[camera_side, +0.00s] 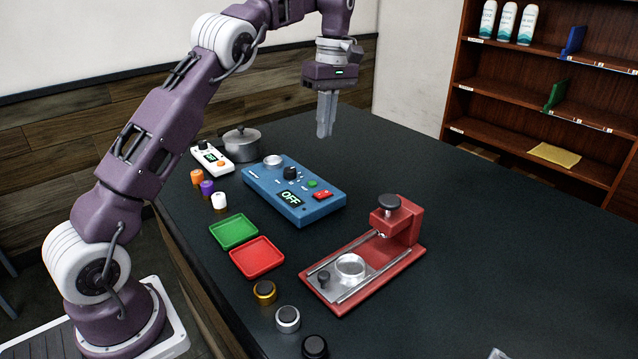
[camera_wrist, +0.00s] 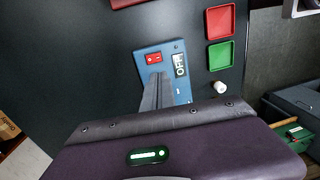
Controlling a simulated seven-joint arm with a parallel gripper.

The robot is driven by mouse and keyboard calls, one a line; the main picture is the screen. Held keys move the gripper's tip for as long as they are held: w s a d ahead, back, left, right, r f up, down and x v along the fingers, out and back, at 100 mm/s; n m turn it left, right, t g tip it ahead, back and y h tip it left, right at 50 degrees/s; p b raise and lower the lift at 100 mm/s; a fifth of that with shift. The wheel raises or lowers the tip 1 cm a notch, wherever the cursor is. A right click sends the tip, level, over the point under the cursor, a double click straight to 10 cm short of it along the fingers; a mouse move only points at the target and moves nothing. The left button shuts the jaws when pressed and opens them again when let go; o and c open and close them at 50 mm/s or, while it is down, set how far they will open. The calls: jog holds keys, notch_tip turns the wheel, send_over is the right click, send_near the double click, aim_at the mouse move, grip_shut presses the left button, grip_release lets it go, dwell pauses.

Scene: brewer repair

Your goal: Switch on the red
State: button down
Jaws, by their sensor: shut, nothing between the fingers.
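A blue control box (camera_side: 325,208) stands on the dark table, with a red rocker switch (camera_side: 323,194) at its right end. Its display (camera_side: 290,198) reads OFF. The box also carries a green button (camera_side: 312,183), a black knob (camera_side: 290,173) and a round silver part (camera_side: 273,161). In the wrist view, the red switch (camera_wrist: 153,58) and the display (camera_wrist: 179,65) show just beyond my fingertips. My gripper (camera_side: 325,133) is shut and empty, pointing down above and apart from the box. In the wrist view, my fingers (camera_wrist: 158,80) hide part of the box.
A green tray (camera_side: 234,246) and a red tray (camera_side: 257,275) lie in front of the box. A red press-like fixture (camera_side: 412,250) stands to the right. A pot (camera_side: 241,150) and a white device (camera_side: 212,170) sit behind left. The table's right side is mostly clear.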

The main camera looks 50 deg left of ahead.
aim_at(317, 195)
jog(key=shift+f, duration=0.15)
jog(key=f, duration=0.4)
jog(key=s+f, duration=0.1)
jog(key=f, duration=0.8)
jog(key=shift+s+f, duration=0.35)
jog(key=shift+f, duration=0.05)
jog(key=shift+s+f, duration=0.1)
jog(key=shift+f, duration=0.05)
jog(key=shift+w+r, duration=0.2)
jog(key=shift+w, duration=0.55)
